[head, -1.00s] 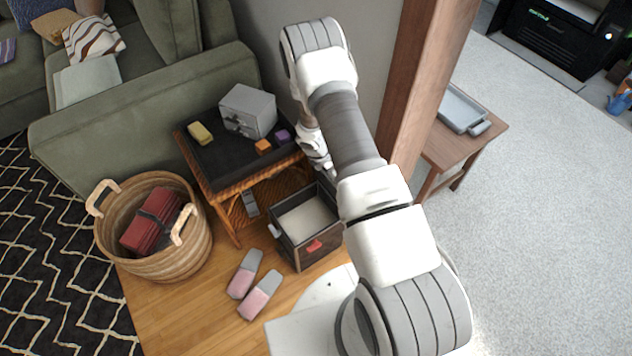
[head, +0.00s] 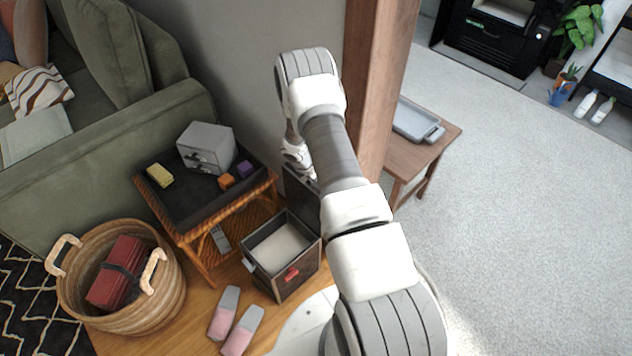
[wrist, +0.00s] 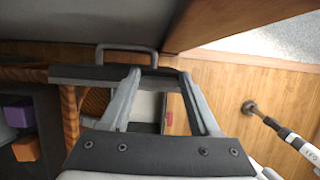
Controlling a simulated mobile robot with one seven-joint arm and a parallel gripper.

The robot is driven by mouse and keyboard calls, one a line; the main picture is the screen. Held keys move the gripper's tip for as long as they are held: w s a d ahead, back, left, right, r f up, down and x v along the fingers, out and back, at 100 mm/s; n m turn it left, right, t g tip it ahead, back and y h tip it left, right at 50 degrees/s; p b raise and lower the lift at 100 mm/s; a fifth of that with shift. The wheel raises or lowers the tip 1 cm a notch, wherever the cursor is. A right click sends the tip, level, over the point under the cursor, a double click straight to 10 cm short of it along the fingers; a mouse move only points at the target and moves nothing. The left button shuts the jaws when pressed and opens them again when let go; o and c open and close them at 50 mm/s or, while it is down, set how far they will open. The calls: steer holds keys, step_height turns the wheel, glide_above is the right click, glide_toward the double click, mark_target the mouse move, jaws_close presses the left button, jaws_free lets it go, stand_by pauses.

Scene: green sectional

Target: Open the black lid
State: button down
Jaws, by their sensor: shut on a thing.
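The black lid (head: 298,189) stands raised at the back of a dark box (head: 291,284) in the head view, partly hidden by my arm. The box is open at the top, with a pale inside and a red tab on its front. In the wrist view the lid (wrist: 85,76) shows nearly edge-on as a dark bar, with a grey handle (wrist: 127,47) beyond it. My gripper (wrist: 158,75) is at this bar and shut on the lid. The exact contact is hard to make out. The fingers are hidden in the head view.
A wicker side table (head: 187,222) with a black top, holding a grey cabinet (head: 207,148) and small blocks, stands left of the box. A basket (head: 125,312) and slippers (head: 235,325) are on the floor. A wooden post (head: 372,90) stands close behind my arm.

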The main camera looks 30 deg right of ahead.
steer(key=shift+c, duration=0.6)
jaws_free()
steer(key=p+v, duration=0.2)
steer(key=v, duration=1.5)
steer(key=shift+r+p, duration=0.2)
steer(key=shift+p, duration=0.2)
steer(key=shift+a, duration=0.1)
